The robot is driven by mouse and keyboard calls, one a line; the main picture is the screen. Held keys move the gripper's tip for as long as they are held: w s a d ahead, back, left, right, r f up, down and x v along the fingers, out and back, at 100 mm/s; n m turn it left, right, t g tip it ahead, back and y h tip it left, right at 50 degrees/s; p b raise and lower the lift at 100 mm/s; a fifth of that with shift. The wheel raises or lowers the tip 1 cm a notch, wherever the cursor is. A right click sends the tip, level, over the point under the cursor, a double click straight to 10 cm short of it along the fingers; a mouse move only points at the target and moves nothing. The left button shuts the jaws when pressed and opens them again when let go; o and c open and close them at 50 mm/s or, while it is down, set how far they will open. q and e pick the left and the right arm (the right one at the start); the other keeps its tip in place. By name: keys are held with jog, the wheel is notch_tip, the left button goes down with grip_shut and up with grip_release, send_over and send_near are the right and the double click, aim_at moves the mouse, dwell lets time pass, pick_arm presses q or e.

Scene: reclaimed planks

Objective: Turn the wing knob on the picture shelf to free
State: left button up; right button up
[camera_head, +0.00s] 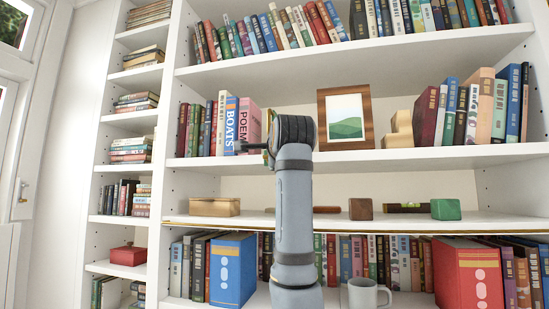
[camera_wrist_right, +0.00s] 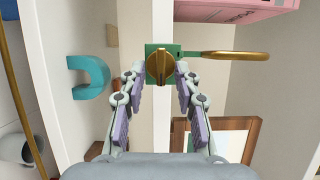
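The brass wing knob (camera_wrist_right: 159,66) sits on a green plate (camera_wrist_right: 151,48) on the shelf's front edge. In the right wrist view its wing stands upright in the picture, in line with that edge. A brass bar with a rounded end (camera_wrist_right: 236,55) reaches right from the plate. My right gripper (camera_wrist_right: 158,74) is open, with one finger on each side of the knob and a visible gap to it on both sides. In the head view my right arm covers the knob. My left gripper is not in view.
The picture frame (camera_head: 346,117) and pink book (camera_head: 250,125) stand on the same shelf. A teal horseshoe-shaped piece (camera_wrist_right: 90,77) is left of the knob in the wrist view. The shelf below holds wooden blocks (camera_head: 361,209) and a green block (camera_head: 446,209). A grey mug (camera_head: 364,294) stands lower.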

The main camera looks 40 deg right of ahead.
jog(key=v, duration=1.2)
